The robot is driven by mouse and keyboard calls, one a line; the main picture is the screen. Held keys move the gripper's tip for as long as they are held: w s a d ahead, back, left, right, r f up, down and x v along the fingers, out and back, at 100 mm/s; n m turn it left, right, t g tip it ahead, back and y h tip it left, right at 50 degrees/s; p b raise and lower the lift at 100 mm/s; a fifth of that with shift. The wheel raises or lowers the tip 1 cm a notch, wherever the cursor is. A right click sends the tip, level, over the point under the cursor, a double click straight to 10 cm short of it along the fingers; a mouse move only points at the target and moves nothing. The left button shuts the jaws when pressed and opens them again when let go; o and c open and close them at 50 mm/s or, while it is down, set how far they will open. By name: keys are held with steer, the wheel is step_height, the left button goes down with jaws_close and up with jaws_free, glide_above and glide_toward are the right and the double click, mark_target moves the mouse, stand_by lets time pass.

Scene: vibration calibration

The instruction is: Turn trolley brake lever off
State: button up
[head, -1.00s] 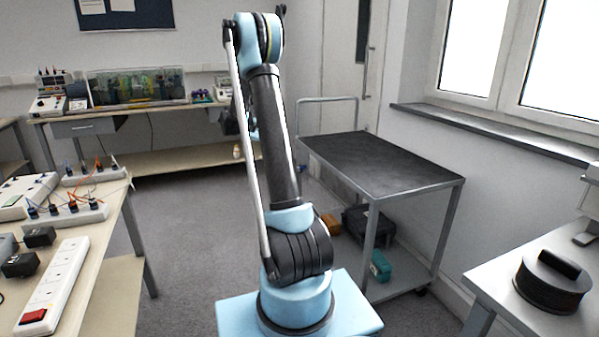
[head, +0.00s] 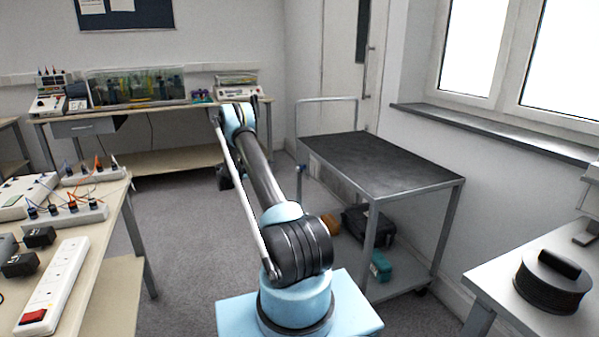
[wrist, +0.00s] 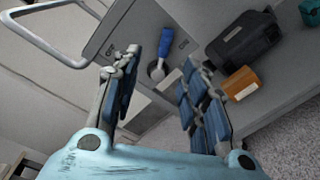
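The trolley (head: 375,160) has a dark top and a grey frame, and stands right of my arm in the head view. In the wrist view its grey end panel (wrist: 100,45) appears tilted. The brake lever (wrist: 163,43) has a blue grip and a pale, rounded lower end against the panel. A small blue part on the trolley's near left post (head: 302,169) in the head view seems to be this lever. My gripper (wrist: 164,50) is open and empty. The lever shows between its blue-padded fingers; I cannot tell how far beyond them it lies. The head view does not show the gripper clearly.
The lower shelf holds a black case (wrist: 243,40), an orange box (wrist: 240,82) and a teal box (head: 380,265). The trolley's push handle (wrist: 50,30) is at upper left. A workbench (head: 110,240) stands left, another (head: 500,285) right.

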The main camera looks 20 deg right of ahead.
step_height(320, 180, down, 3)
glide_toward(301, 168)
steer(key=shift+h, duration=0.3)
steer(key=d, duration=0.9)
steer(key=shift+w+d+f, duration=0.1)
steer(key=shift+w+f, duration=0.1)
jaws_close()
steer(key=shift+d, duration=0.1)
